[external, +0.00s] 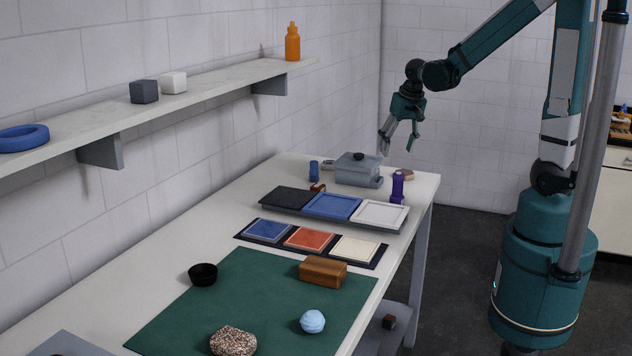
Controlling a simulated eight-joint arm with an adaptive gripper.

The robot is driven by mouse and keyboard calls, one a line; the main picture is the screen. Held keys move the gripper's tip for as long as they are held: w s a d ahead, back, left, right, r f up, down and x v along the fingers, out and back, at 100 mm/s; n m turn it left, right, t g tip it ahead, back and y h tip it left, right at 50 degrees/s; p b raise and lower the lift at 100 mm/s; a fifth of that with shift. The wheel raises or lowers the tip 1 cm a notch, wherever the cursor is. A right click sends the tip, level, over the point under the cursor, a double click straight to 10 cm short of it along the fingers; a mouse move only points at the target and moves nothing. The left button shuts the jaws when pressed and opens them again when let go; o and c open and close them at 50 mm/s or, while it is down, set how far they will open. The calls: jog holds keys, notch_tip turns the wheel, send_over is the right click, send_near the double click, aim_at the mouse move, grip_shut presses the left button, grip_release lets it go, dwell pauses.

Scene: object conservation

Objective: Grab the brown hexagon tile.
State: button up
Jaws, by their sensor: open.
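A small flat brown piece (406,174) lies at the far right end of the white table, beside a grey lidded box. It looks like the brown hexagon tile, but it is too small here to make out its outline. My gripper (397,151) is open and empty, with its fingers pointing down. The fingers do not appear to touch anything.
The grey lidded box (357,168) and a purple bottle (397,187) stand close to the brown piece. Nearer are a tray with coloured panels (331,206), a wooden block (323,271) and a green mat (240,297). A wall shelf (220,88) runs along the left.

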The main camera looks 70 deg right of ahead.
aim_at(405, 172)
jog(key=d+f+m+p, duration=0.1)
jog(key=d, duration=0.3)
jog(key=d+f+m+g+p, duration=0.1)
jog(key=d+f+p, duration=0.1)
jog(key=d, duration=0.2)
jog(key=d+f+m+g+p, duration=0.1)
jog(key=d+f+m+p, duration=0.1)
jog(key=d, duration=0.3)
jog(key=shift+s+f, duration=0.15)
jog(key=shift+s, duration=0.1)
jog(key=shift+s+d+f+p, duration=0.1)
jog(key=shift+d+f+p, duration=0.25)
jog(key=shift+d, duration=0.1)
jog(key=shift+f, duration=0.15)
jog(key=shift+d+f, duration=0.2)
jog(key=shift+f, duration=1)
jog(key=shift+f, duration=0.1)
jog(key=shift+w+d+f, duration=0.1)
jog(key=shift+d+f, duration=0.05)
jog(key=shift+f, duration=1.1)
jog(key=shift+w+d+f, duration=0.1)
jog(key=shift+d+f, duration=0.05)
jog(key=shift+f, duration=1.1)
jog(key=shift+c, duration=0.7)
jog(key=c, duration=0.9)
